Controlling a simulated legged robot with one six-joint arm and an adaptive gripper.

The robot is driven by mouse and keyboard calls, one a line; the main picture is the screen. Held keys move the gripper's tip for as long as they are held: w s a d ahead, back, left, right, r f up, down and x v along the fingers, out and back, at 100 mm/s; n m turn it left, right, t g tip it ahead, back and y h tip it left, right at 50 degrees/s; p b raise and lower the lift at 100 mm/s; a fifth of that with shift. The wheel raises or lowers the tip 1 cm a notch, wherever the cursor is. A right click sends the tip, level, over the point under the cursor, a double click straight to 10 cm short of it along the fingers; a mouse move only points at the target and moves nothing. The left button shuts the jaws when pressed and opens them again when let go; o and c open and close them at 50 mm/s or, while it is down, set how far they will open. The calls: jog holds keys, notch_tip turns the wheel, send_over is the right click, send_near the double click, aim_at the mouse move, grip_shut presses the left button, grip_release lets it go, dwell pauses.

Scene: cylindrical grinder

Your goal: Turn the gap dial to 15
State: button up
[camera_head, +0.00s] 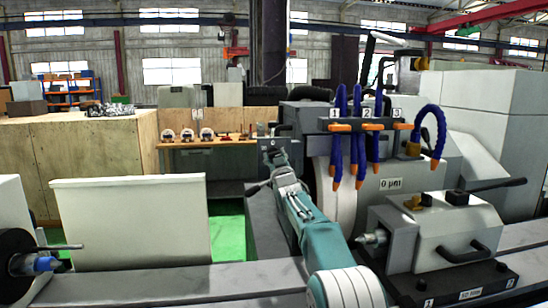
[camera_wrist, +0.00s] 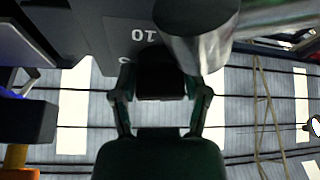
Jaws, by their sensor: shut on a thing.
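In the wrist view, my gripper (camera_wrist: 161,92) has one finger on each side of a dark block (camera_wrist: 160,78), which looks like the gap dial's knob, and is shut on it. The knob is in front of a grey panel (camera_wrist: 95,30). A white upside-down "10" shows on the panel, with part of another mark near the left finger. I cannot read the dial's setting, as its pointer is hidden. In the head view, my arm reaches forward to a grey machine housing (camera_head: 278,146); the dial is too small and covered to make out there.
A dark, shiny cylinder (camera_wrist: 196,28) is close beside the fingers in the wrist view. In the head view, blue coolant hoses (camera_head: 358,120) hang right of my arm above the grinding wheel guard. A tailstock block (camera_head: 435,235) stands at the right, a white panel (camera_head: 132,222) at the left.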

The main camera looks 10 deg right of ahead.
jog(key=m+h, duration=0.2)
jog(key=m, duration=0.2)
jog(key=m+h, duration=0.2)
jog(key=m, duration=0.3)
jog(key=shift+a+r+h, duration=0.15)
jog(key=shift+h, duration=0.25)
jog(key=m+g+h, duration=0.1)
jog(key=m, duration=0.2)
jog(key=m+g+h, duration=0.1)
jog(key=m+h, duration=0.1)
jog(key=m, duration=0.2)
jog(key=shift+m, duration=0.3)
jog(key=m+g, duration=0.1)
jog(key=m, duration=0.2)
jog(key=m+g+h, duration=0.1)
jog(key=m, duration=0.3)
jog(key=shift+g, duration=0.4)
jog(key=m+g, duration=0.1)
jog(key=m, duration=0.3)
jog(key=shift+g, duration=0.3)
jog(key=shift+w+m, duration=0.1)
jog(key=shift+m, duration=0.3)
jog(key=shift+f+y, duration=0.3)
jog(key=shift+f, duration=0.05)
jog(key=o, duration=1.1)
jog(key=shift+r, duration=0.15)
jog(key=shift+r, duration=0.1)
